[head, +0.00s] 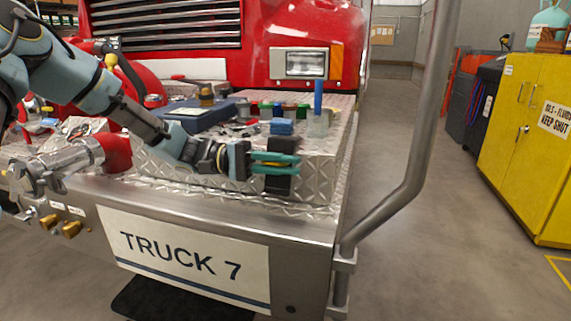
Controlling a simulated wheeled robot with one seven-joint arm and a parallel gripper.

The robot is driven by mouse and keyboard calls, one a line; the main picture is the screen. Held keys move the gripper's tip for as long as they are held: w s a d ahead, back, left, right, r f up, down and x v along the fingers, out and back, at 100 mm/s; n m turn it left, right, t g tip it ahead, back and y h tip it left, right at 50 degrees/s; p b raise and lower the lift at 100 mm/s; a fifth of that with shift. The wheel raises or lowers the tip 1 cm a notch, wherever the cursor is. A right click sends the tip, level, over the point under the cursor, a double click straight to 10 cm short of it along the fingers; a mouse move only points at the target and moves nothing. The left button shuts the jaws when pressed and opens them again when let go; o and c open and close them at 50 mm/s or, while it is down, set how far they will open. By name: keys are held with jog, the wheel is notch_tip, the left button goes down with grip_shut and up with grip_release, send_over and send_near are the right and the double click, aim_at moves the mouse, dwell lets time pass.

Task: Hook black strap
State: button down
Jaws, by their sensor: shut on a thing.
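My gripper (277,164) reaches in from the left, over the diamond-plate top of the truck's bumper. Its green fingers are closed around a dark upright piece, which looks like the black strap (279,185). The strap shows above and below the fingers, against the raised plate box at the bumper's right end. A thin yellow bit shows between the fingers. The fingers hide the strap's middle, and I cannot tell whether its end is hooked on anything.
Behind the gripper are a dark blue case (200,116), small coloured blocks and a blue upright post (318,97). A silver pipe fitting (62,165) is at left. A grey handrail (427,120) rises at right. The floor between it and the yellow cabinet (525,140) is clear.

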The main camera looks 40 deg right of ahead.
jog(key=shift+w, duration=0.1)
jog(key=c, duration=0.9)
grip_release()
jog(key=v, duration=1)
jog(key=shift+w+a, duration=0.25)
jog(key=shift+f, duration=0.1)
jog(key=shift+c, duration=0.2)
